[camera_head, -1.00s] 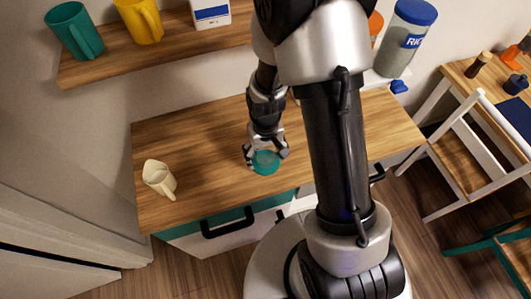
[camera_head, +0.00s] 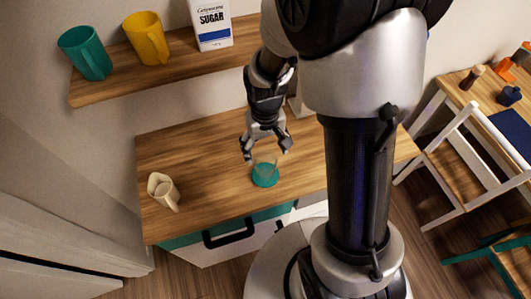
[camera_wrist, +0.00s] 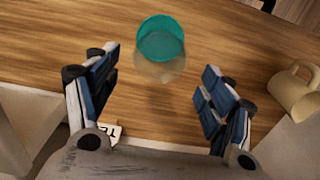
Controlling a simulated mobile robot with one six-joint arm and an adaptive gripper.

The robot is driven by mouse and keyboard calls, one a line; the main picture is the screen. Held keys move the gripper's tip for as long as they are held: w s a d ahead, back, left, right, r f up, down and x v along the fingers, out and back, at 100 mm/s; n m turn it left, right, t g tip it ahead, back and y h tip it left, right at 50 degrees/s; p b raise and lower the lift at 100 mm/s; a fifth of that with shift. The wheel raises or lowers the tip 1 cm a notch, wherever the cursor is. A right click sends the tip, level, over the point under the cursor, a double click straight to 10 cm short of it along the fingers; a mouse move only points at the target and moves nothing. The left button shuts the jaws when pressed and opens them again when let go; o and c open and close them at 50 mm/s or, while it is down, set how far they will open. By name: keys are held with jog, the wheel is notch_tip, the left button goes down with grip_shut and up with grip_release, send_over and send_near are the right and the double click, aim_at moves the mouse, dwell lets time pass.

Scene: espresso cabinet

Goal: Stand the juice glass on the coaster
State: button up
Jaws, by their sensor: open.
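The clear juice glass (camera_head: 265,161) stands upright on the round teal coaster (camera_head: 265,183) on the wooden cabinet top. In the wrist view the pale glass (camera_wrist: 160,70) shows ahead of the fingers, with the teal coaster (camera_wrist: 160,27) beneath its far end. My gripper (camera_head: 267,152) is open and empty, behind and a little above the glass. Its fingers (camera_wrist: 160,62) are spread wide, with a gap on each side of the glass. The glass looks free of the fingers, though its outline is faint.
A cream pitcher (camera_head: 162,191) stands at the left of the wooden counter (camera_head: 205,165). A shelf (camera_head: 110,80) above holds a teal mug (camera_head: 86,53), a yellow mug (camera_head: 146,38) and a sugar box (camera_head: 211,25). The counter between pitcher and glass is clear.

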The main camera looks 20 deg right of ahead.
jog(key=s+r+t, duration=0.2)
jog(key=s+r, duration=0.5)
jog(key=r, duration=0.4)
jog(key=s+r+t, duration=0.2)
jog(key=s+r, duration=0.6)
jog(key=r, duration=0.3)
jog(key=shift+s+r+t, duration=0.15)
jog(key=shift+r+t, duration=0.05)
jog(key=shift+t, duration=0.1)
